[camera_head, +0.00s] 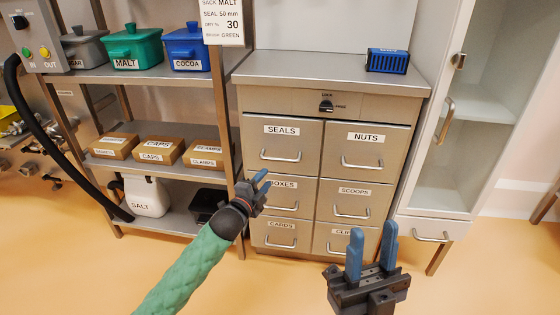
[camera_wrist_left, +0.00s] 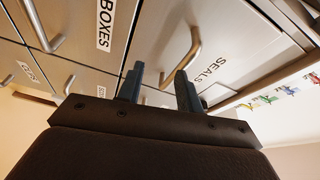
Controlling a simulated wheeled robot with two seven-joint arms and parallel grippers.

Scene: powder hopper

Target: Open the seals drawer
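The seals drawer (camera_head: 296,142) is the top left drawer of the grey metal cabinet. It looks shut, with a white SEALS label and a bar handle (camera_head: 280,156). My left gripper (camera_head: 262,180) is in front of the cabinet, below and left of that handle, partly covering the BOXES label. In the left wrist view, its two dark blue fingers (camera_wrist_left: 160,82) are apart, and the seals handle (camera_wrist_left: 190,55) shows beyond them, behind the right finger. I cannot tell how far apart they are in depth. My right gripper (camera_head: 372,250) is open and empty, in front of the lower right drawers.
A lock knob (camera_head: 326,105) sits above the drawers. The nuts drawer (camera_head: 366,150) is right of the seals drawer. A shelf rack (camera_head: 235,130) with bins and boxes stands close on the left. A glass-door cabinet (camera_head: 440,185) stands on the right. A blue box (camera_head: 388,61) is on the cabinet top.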

